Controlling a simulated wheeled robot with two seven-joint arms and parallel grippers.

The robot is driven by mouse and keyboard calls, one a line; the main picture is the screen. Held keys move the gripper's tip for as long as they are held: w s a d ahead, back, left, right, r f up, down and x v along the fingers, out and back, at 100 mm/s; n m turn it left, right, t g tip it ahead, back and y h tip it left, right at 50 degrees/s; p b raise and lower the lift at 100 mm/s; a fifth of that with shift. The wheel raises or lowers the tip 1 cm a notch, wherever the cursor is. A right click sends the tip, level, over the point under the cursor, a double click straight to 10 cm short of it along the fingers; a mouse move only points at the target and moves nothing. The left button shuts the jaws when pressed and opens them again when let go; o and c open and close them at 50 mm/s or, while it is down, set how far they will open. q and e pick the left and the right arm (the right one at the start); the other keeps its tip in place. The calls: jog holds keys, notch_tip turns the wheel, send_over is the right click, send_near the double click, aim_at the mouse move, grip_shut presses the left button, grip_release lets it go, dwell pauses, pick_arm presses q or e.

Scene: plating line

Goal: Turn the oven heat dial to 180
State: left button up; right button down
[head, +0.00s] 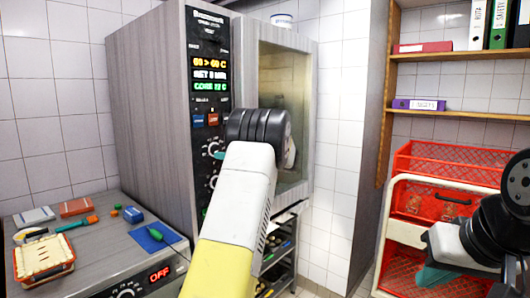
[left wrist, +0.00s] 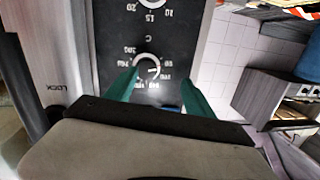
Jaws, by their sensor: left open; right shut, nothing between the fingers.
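The oven heat dial (left wrist: 147,67) is a dark round knob with a white scale and a "C" mark, upside down in the left wrist view. In the head view the dial (head: 211,149) is partly hidden by my left arm. My left gripper (left wrist: 160,79) is open, its two teal fingers pointing at the panel on either side of the dial; I cannot tell whether they touch it. The oven display (head: 209,73) reads 60 > 60 C. My right gripper (head: 437,275) is shut and empty, low at the right, away from the oven.
A second dial (head: 212,182) sits below the heat dial. Blue and red buttons (head: 205,120) are above it. A counter (head: 100,260) with a basket and small items is at left. Red crates (head: 445,165) on a trolley and shelves stand at right.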

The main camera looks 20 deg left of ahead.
aim_at(219, 150)
pick_arm(q)
jog(key=shift+t+y, duration=0.3)
jog(key=shift+t, duration=0.1)
jog(key=w+a, duration=0.4)
jog(key=a, duration=0.1)
jog(key=shift+w+a+r, duration=0.15)
jog(key=shift+w+a, duration=0.1)
grip_shut()
